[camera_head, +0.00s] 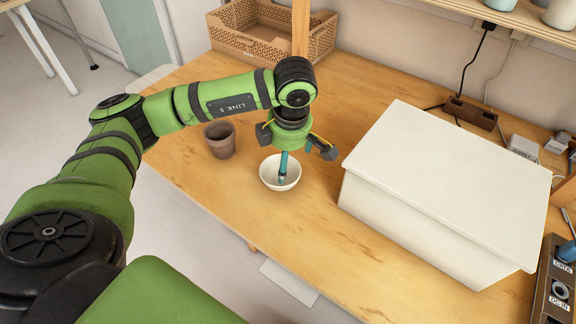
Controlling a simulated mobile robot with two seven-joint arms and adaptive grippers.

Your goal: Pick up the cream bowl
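The cream bowl (270,177) stands upright on the wooden table, near its front edge. My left gripper (296,147) is just above and slightly behind the bowl, pointing down. Its dark fingers are spread wide apart. A slim teal piece with a grey lower end (283,167) reaches from below the gripper's middle into the bowl. I cannot tell whether it is a separate object in the bowl or part of the gripper. The gripper hides the area behind the bowl's rim. My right gripper is not in view.
A brown pot (220,141) stands left of the bowl. A large white lidded box (440,190) fills the right of the table. A tan slotted crate (270,32) and a wooden post (300,28) stand behind. The table front of the bowl is clear.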

